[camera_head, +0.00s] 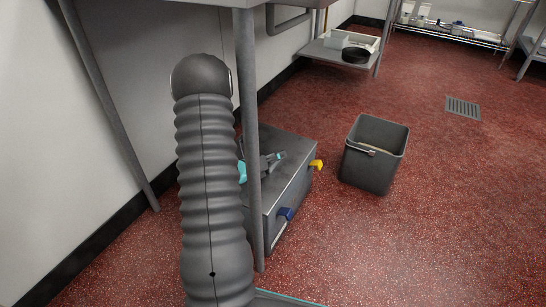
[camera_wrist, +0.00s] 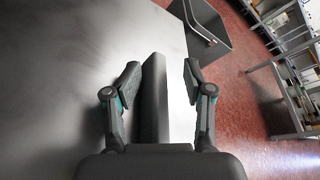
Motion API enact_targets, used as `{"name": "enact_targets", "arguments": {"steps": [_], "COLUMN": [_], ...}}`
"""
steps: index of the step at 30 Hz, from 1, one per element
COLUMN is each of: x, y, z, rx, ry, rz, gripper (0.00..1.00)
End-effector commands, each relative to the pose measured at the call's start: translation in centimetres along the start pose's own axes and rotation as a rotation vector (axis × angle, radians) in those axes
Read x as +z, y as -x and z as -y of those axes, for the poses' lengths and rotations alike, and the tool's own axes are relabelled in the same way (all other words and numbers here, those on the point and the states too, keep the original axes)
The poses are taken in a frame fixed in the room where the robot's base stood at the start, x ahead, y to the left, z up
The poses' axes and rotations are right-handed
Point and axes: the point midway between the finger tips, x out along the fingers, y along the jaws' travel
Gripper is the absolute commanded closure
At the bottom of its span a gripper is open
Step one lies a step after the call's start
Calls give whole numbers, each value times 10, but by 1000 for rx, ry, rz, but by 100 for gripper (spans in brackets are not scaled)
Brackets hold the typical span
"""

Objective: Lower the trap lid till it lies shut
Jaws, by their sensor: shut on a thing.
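The grey metal trap (camera_head: 288,200) stands on the floor under the table, partly behind a table leg and my arm. Its lid (camera_head: 283,138) shows as a flat grey top; from here I cannot tell if it lies fully flush. My gripper (camera_head: 270,162) is low over the lid. In the wrist view my gripper (camera_wrist: 157,82) has its fingers on either side of a grey upright plate-like piece (camera_wrist: 155,100), shut on it; it looks like the lid's handle. A broad grey surface, seemingly the lid (camera_wrist: 60,75), fills the left of that view.
A yellow piece (camera_head: 316,164) and a blue piece (camera_head: 286,213) stick out from the trap's side. A grey bucket (camera_head: 372,178) stands to the right. A table leg (camera_head: 249,120) rises close to my arm. Red floor is clear at right, with a drain grate (camera_head: 463,107).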

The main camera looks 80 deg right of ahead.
Motion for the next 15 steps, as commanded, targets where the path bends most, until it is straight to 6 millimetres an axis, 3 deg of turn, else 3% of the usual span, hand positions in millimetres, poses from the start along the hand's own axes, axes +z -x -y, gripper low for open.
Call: {"name": "enact_targets", "arguments": {"steps": [1, 8, 15], "x": [-22, -20, -12], "y": [-1, 11, 57], "z": [0, -1, -2], "rx": [0, 3, 6], "ry": [17, 17, 14], "rz": [-42, -37, -21], "gripper": [56, 56, 56]}}
